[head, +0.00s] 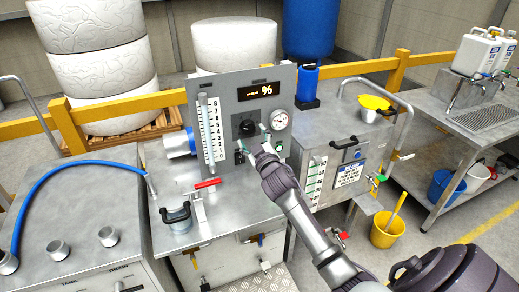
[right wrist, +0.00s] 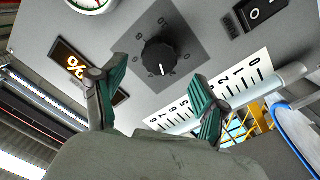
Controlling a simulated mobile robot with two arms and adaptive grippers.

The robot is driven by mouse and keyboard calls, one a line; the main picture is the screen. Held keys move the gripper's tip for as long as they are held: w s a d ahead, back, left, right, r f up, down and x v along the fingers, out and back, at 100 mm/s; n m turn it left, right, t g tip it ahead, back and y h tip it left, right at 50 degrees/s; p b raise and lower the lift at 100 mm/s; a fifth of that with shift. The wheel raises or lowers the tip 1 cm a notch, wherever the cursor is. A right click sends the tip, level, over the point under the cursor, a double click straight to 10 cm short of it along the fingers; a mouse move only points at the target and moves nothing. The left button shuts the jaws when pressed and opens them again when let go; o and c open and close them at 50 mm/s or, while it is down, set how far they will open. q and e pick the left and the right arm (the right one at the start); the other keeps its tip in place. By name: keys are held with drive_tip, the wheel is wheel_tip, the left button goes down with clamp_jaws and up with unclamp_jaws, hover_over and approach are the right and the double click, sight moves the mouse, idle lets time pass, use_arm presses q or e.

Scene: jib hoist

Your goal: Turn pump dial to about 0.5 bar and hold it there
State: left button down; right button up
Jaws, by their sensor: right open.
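The pump dial is a black round knob (head: 247,127) on the grey upright panel (head: 228,97). In the right wrist view the dial (right wrist: 159,56) sits on a darker square with a printed scale, its white mark toward the picture's bottom. My right gripper (head: 252,139) is open in front of the panel. In the right wrist view its green-padded fingers (right wrist: 158,72) stand apart, one toward each side of the dial, with no contact visible. A round white pressure gauge (head: 279,120) is right of the dial; its reading is too small to tell. My left gripper is not in view.
A lit display (head: 262,91) is above the dial. A vertical scale with a tube (head: 213,129) stands to its left. A black rocker switch (right wrist: 262,12) shows in the right wrist view. A red-handled valve (head: 207,184) and a black-handled lid (head: 178,220) are on the bench below.

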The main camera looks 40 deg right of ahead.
drive_tip(key=v, duration=0.8)
drive_tip(key=shift+s+f, duration=0.1)
